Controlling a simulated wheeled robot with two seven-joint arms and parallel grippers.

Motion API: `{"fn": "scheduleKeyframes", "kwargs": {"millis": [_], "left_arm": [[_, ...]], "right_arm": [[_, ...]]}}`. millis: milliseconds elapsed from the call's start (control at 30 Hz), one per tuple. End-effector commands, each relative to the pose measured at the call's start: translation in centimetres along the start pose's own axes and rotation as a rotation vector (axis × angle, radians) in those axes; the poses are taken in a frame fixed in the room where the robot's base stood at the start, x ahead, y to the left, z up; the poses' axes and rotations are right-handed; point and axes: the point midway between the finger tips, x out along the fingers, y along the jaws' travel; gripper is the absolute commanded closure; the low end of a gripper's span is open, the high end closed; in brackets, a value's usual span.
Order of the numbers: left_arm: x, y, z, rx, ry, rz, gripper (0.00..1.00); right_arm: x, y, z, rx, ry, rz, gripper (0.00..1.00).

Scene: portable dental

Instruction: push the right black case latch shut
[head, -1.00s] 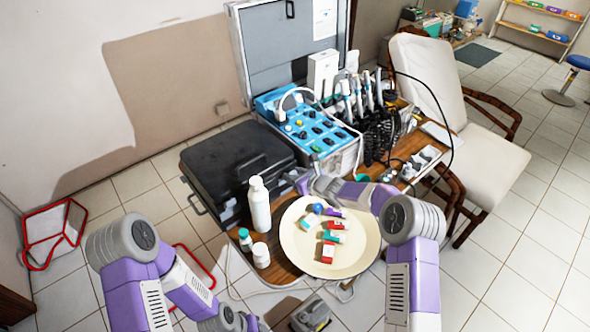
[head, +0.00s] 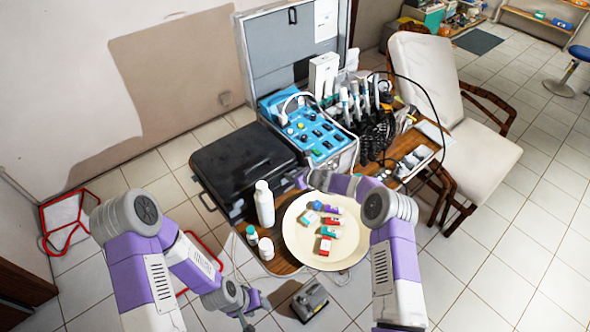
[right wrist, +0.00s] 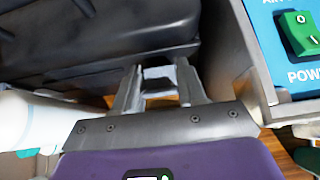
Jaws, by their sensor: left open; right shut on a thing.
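The black case (head: 240,162) lies closed on the wooden table, left of the blue-panelled unit. It also fills the upper left of the right wrist view (right wrist: 95,40). My right gripper (head: 301,180) is at the case's right front edge, low between the white bottle and the open metal case. In the right wrist view its fingers (right wrist: 160,85) are nearly together at the case's side, with a small grey piece between them that looks like the latch. The latch's exact position is hidden by the fingers. My left gripper (head: 250,318) is open and empty, low over the floor.
A white bottle (head: 264,204) stands close left of my right gripper. A cream plate (head: 345,257) with several small boxes is in front. The metal case with the blue panel (head: 318,137) stands close on the right. A grey pedal (head: 309,299) lies on the floor.

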Motion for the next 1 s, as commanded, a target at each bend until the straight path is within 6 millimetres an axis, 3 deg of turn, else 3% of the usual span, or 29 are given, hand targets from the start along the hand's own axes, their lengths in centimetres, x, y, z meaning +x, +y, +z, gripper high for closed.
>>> {"fn": "scheduleKeyframes", "kwargs": {"millis": [567,600,700,1000], "left_arm": [[-0.60,0.22,0.03,0.000,0.000,0.000,0.51],[-0.60,0.22,0.04,0.000,0.000,0.000,0.51],[-0.60,0.22,0.04,0.000,0.000,0.000,0.51],[-0.57,0.21,0.03,0.000,0.000,0.000,0.51]], "right_arm": [[0.04,-0.04,-0.16,0.000,0.012,-0.001,1.00],[0.04,-0.04,-0.16,0.000,0.012,-0.001,0.55],[0.03,-0.03,-0.12,0.000,0.012,-0.001,0.40],[-0.01,-0.03,-0.01,0.001,0.009,0.000,0.38]]}}
